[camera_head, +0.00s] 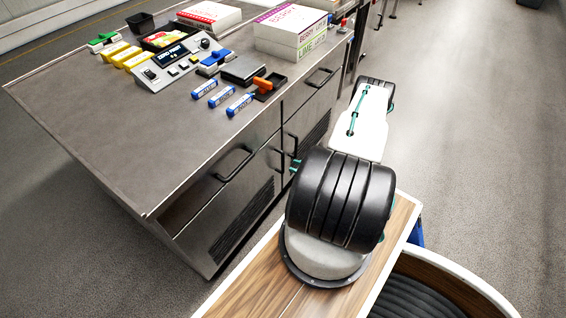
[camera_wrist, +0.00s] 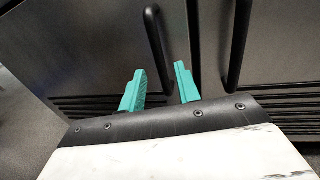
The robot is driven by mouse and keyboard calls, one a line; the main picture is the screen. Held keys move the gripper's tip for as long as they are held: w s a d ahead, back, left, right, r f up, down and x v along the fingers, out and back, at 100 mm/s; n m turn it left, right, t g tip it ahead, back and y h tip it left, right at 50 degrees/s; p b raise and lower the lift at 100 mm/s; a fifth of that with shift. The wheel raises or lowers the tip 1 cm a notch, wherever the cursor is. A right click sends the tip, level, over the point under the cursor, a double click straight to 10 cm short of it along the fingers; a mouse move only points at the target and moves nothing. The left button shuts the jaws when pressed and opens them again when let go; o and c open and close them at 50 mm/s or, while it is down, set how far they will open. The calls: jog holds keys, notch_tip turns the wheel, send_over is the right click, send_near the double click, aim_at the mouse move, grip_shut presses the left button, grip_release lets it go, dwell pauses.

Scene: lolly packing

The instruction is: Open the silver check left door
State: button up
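The silver check cabinet (camera_head: 150,215) is a grey metal bench with doors in its front face. In the wrist view its left door (camera_wrist: 95,55) and right door (camera_wrist: 285,55) meet at a vertical seam. The left door has a black bar handle (camera_wrist: 155,37), and the right door has another black handle (camera_wrist: 238,45). My gripper (camera_wrist: 160,70) is open, with two teal fingers. The left door's handle shows between them in the picture; I cannot tell whether they touch it. The left door looks shut. In the head view my arm hides most of the gripper; only teal tips (camera_head: 295,165) show.
A handle (camera_head: 236,163) sits high on the cabinet front, above a vent grille (camera_head: 240,225). Blue-and-white bars (camera_head: 240,103), a control panel (camera_head: 170,65) and cartons (camera_head: 290,32) stand on the top. Open floor (camera_head: 460,130) lies to the right.

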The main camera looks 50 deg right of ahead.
aim_at(283, 171)
jog(key=x, duration=0.7)
grip_shut()
